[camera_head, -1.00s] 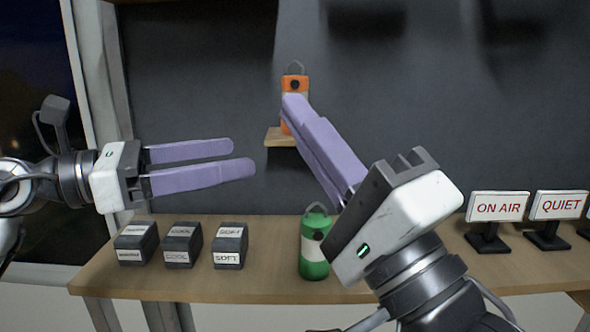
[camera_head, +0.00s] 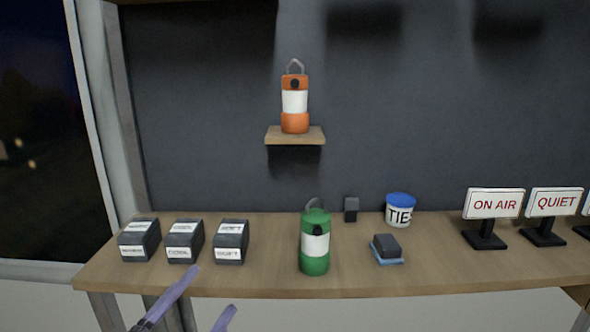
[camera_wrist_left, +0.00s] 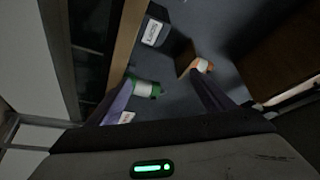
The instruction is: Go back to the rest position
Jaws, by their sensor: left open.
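My left gripper (camera_head: 213,288) shows at the bottom of the head view, with only its purple fingers in sight. The fingers are apart with nothing between them, in front of the table's front edge. In the left wrist view its two fingers (camera_wrist_left: 160,98) are spread, with the green lantern (camera_wrist_left: 143,88) and the orange lantern (camera_wrist_left: 203,66) beyond them. My right gripper is out of view. The orange lantern (camera_head: 295,121) stands upright on the small wall shelf (camera_head: 273,137). The green lantern (camera_head: 314,263) stands upright on the table (camera_head: 350,277).
Several dark labelled boxes (camera_head: 184,241) stand at the table's left. A TIES tub (camera_head: 399,212), a small dark block on a blue pad (camera_head: 387,248) and a small dark item (camera_head: 351,209) are right of the green lantern. ON AIR (camera_head: 494,205) and QUIET (camera_head: 556,204) signs stand farther right.

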